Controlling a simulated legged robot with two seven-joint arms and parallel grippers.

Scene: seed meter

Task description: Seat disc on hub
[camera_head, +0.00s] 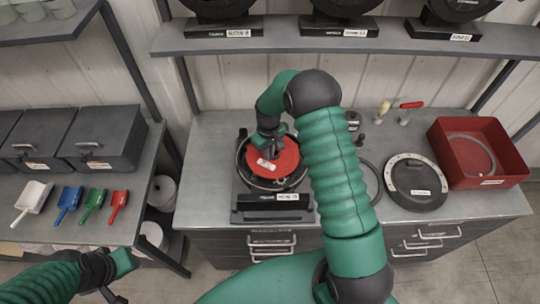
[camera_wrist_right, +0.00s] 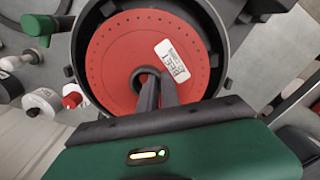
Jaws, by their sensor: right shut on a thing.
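The red disc (camera_head: 285,165) lies inside the round dark housing of the seed meter (camera_head: 262,184) on the bench, with a white label on its face. In the wrist view the disc (camera_wrist_right: 110,60) shows a ring of small holes and a central opening, inside the dark housing rim (camera_wrist_right: 224,50). My right gripper (camera_head: 268,138) is over the disc; in the wrist view its fingers (camera_wrist_right: 150,88) are together at the central opening, shut on the disc's centre. The hub is hidden, so I cannot tell how the disc sits on it. My left gripper (camera_head: 112,278) is at the lower left, away from the bench.
A red bin (camera_head: 480,152) holding a ring stands at the bench's right. A round dark cover (camera_head: 415,182) lies beside it. A red-handled tool (camera_head: 408,108) and small parts stand behind. Coloured scoops (camera_head: 68,200) lie on the left table near grey boxes (camera_head: 100,138).

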